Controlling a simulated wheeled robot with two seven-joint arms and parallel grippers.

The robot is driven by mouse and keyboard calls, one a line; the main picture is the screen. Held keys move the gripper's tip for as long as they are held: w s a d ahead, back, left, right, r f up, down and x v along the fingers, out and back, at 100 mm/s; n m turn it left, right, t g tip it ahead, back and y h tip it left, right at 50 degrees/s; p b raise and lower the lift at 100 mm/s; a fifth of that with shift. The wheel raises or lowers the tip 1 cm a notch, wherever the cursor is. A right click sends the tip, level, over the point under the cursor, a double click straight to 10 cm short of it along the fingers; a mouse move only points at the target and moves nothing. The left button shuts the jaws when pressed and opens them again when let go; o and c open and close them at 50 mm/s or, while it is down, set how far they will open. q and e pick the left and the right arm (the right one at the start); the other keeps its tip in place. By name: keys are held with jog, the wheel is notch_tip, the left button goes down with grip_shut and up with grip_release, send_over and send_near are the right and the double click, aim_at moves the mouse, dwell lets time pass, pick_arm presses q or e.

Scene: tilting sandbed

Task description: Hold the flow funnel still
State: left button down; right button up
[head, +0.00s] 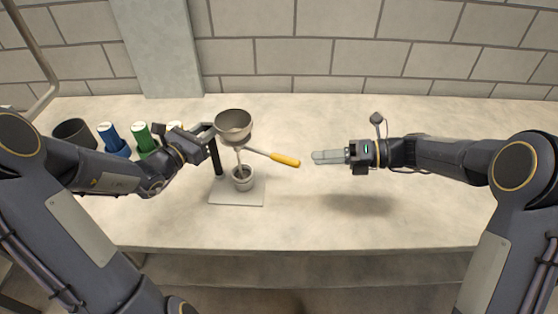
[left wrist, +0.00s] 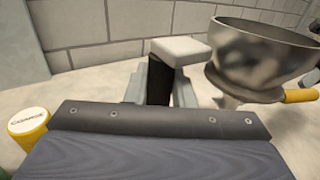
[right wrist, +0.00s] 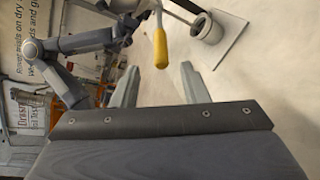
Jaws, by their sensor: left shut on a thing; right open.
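The flow funnel (head: 233,124) is a metal bowl with a narrow stem, upright on a stand with a black post (head: 217,160) and a pale base plate (head: 225,194). A small grey cup (head: 242,180) stands below the stem. A lever with a yellow handle (head: 286,160) sticks out to the right. My left gripper (head: 207,132) is shut on the stand's post, left of the bowl; the bowl also shows in the left wrist view (left wrist: 262,50). My right gripper (head: 325,157) is open and empty, right of the yellow handle and apart from it; the handle shows beyond its fingers (right wrist: 160,50).
Blue (head: 113,140) and green (head: 142,138) containers and a yellow one marked "COARSE" (left wrist: 28,125) stand at the left, near my left arm. A dark pot (head: 74,131) is further left. The bench (head: 420,215) is clear at the right.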

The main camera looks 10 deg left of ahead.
aim_at(279, 161)
jog(key=x, duration=1.1)
jog(key=shift+s+a+f, duration=0.1)
grip_shut()
